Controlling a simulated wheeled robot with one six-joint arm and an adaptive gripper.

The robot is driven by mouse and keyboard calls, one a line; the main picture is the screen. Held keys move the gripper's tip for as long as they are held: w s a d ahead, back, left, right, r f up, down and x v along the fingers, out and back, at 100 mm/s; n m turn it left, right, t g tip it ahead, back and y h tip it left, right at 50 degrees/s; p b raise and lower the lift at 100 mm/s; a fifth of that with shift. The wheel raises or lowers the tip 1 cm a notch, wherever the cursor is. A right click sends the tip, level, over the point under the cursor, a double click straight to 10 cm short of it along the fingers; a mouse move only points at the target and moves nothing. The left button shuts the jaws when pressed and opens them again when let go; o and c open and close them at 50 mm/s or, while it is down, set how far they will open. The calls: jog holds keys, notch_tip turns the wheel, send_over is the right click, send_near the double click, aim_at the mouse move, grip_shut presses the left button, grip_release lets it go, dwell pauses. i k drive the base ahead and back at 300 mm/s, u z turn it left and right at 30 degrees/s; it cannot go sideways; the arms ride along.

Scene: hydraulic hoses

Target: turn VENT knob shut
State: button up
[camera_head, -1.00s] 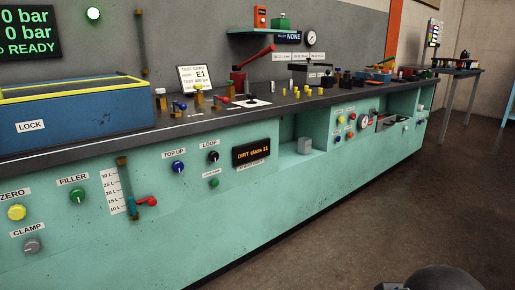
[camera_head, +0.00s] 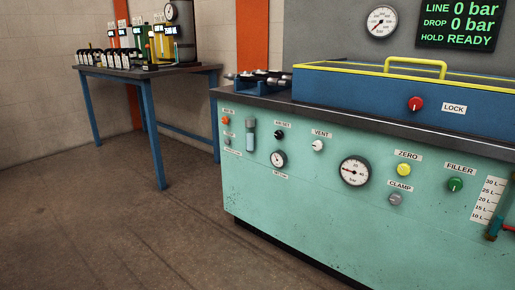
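The VENT knob (camera_head: 318,146) is a small white round knob on the green front panel of the bench, just under its VENT label (camera_head: 321,134). It sits between the black AIR SET knob (camera_head: 279,135) and a large round gauge (camera_head: 355,171). The knob is too small to tell which way it is turned. My gripper is not in view.
The bench's green front (camera_head: 300,205) also carries a yellow ZERO button (camera_head: 404,170), a grey CLAMP knob (camera_head: 396,199) and a green FILLER knob (camera_head: 455,184). A blue-legged table (camera_head: 154,72) stands at the left back. The floor (camera_head: 130,215) before the bench is clear.

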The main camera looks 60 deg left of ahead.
aim_at(318, 145)
jog(key=u, duration=1.9)
